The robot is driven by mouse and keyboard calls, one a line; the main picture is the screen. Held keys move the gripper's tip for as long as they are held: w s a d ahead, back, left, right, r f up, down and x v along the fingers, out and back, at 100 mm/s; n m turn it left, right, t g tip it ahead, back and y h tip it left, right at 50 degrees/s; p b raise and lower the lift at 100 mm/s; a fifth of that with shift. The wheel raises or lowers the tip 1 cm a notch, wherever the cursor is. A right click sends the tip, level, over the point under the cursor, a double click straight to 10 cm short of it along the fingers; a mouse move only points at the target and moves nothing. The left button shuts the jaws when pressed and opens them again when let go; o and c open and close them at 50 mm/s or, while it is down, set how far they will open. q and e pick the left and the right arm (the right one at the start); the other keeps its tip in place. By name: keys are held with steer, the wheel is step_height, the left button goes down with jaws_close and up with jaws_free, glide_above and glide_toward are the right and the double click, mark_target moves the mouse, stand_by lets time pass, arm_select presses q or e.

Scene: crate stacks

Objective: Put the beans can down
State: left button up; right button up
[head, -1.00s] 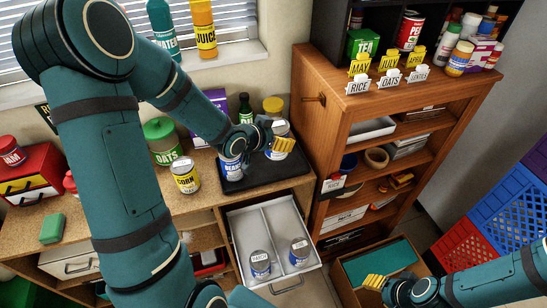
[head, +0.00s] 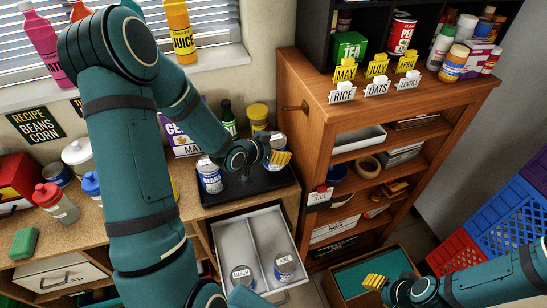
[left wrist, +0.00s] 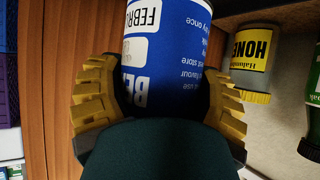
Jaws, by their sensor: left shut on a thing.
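My left gripper (head: 279,157) is shut on a blue beans can (head: 278,142), held over the right back part of the black tray (head: 262,187). In the left wrist view the can (left wrist: 165,60) sits between the yellow fingers, its label reading BEANS and FEBR, upside down. I cannot tell whether it touches the tray. Another blue beans can (head: 210,176) stands on the tray's left part. My right gripper (head: 375,282) is at the lower right, away from the cans; its finger gap does not show.
An open drawer (head: 217,244) below the tray holds two cans (head: 241,275) (head: 285,268). A yellow-lidded jar (head: 258,113) and a green bottle (head: 228,120) stand behind the tray. The wooden shelf unit (head: 313,130) rises close on the right. The tray's front middle is clear.

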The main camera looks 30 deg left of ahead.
arm_select(q)
step_height(320, 180, down, 3)
steer(key=shift+r, duration=0.2)
steer(key=shift+w+f, duration=0.1)
steer(key=shift+f, duration=0.2)
steer(key=shift+b, duration=0.3)
steer(key=o, duration=1.3)
steer(key=shift+f, duration=0.1)
